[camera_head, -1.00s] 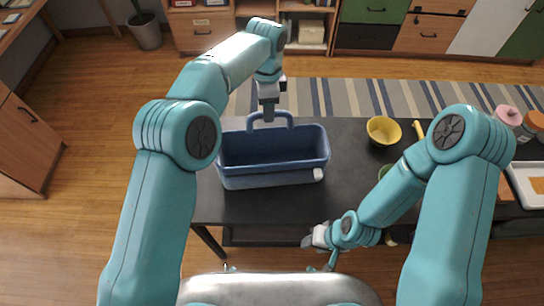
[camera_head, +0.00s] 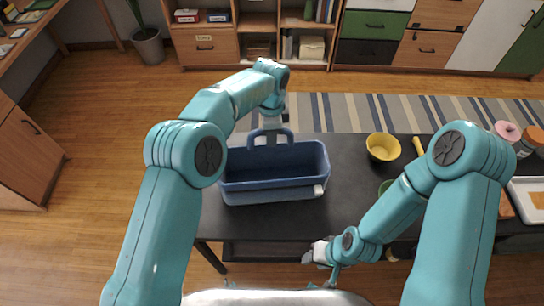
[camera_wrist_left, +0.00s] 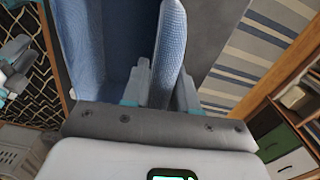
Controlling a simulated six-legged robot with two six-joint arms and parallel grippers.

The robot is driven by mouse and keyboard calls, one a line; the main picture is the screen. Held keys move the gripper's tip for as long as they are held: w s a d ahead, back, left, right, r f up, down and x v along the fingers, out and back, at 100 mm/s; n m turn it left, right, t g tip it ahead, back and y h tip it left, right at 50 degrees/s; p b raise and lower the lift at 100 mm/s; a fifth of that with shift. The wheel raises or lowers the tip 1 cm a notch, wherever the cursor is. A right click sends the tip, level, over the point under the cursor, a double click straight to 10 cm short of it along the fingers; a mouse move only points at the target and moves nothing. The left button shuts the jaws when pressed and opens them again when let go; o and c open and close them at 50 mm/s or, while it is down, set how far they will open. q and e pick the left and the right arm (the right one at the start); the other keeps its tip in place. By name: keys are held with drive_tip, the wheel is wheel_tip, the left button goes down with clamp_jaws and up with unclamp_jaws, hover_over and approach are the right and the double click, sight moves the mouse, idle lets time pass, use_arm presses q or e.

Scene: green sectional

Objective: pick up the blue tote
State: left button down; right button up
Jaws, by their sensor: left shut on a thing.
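The blue tote (camera_head: 272,185) stands upright on the black table. It is an open-topped basket with a loop handle (camera_head: 288,134) on its far side and a small white patch at its front right corner. My left gripper (camera_head: 271,137) reaches down over the far side and is shut on the handle. In the left wrist view, the blue tote (camera_wrist_left: 92,50) fills the left, and a blue upright piece of it lies between the fingertips of my left gripper (camera_wrist_left: 163,85). My right gripper (camera_head: 316,253) hangs at the table's front edge, apart from the tote; its fingers are too small to judge.
A yellow bowl (camera_head: 383,147) stands on the black table (camera_head: 345,175) right of the tote. A partly hidden green item (camera_head: 385,186), a pink-topped jar (camera_head: 507,131) and a white tray (camera_head: 523,190) are farther right. Wooden cabinets line the back, beyond a striped rug (camera_head: 335,112).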

use_arm(q)
drive_tip(key=shift+r, duration=0.15)
drive_tip(key=shift+r, duration=0.3)
wheel_tip(320, 180, up, 11)
drive_tip(key=shift+r+p, duration=0.1)
drive_tip(key=shift+p, duration=0.25)
wheel_tip(320, 180, up, 8)
drive_tip(key=p, duration=0.5)
drive_tip(key=shift+f, duration=0.2)
